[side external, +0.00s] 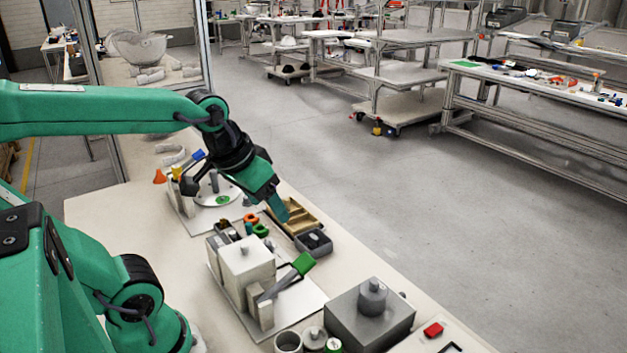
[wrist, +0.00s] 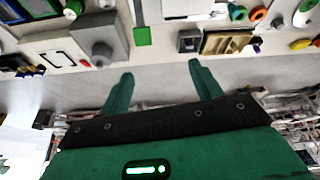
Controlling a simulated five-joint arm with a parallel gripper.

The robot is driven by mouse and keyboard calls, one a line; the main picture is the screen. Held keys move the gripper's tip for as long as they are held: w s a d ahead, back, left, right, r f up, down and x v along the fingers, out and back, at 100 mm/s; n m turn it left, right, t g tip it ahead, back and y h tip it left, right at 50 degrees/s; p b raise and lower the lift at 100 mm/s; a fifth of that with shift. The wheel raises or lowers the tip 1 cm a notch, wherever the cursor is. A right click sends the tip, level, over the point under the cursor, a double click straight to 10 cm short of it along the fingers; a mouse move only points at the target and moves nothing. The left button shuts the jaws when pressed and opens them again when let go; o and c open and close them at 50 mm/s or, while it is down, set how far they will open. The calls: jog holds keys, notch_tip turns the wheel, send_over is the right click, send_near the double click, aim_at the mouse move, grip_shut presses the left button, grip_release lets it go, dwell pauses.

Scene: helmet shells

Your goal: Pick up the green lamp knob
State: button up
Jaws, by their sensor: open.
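Several green things could be the green lamp knob, and I cannot tell for sure which is it. A small green-topped round piece (side external: 333,345) stands at the front edge in the side view and shows at the upper left of the wrist view (wrist: 74,9). A green ring-like piece (side external: 261,230) lies beside an orange one. A green round patch (side external: 222,199) sits on a white disc. My gripper (wrist: 161,70) is open and empty, fingers apart. In the side view it hangs above the wooden tray, tips pointing down.
A wooden tray (side external: 296,216) and a dark grey open box (side external: 315,243) stand near the bench's far edge. A grey box with a round knob (side external: 372,312) stands in front. A red piece (side external: 433,329) lies at the right. Bare bench (side external: 130,225) lies at the left.

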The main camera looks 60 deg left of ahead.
jog(key=w+a+f+n+g, duration=0.1)
jog(key=w+a+f+n, duration=0.15)
jog(key=w+a, duration=0.25)
jog(key=n+g, duration=0.4)
jog(key=n, duration=0.6)
send_near(260, 231)
jog(key=a, duration=0.2)
jog(key=shift+w+d+f, duration=0.1)
jog(key=shift+w+f, duration=0.05)
jog(key=shift+f, duration=2)
jog(key=shift+w+d+f, duration=0.1)
jog(key=shift+f, duration=2.05)
jog(key=c, duration=1)
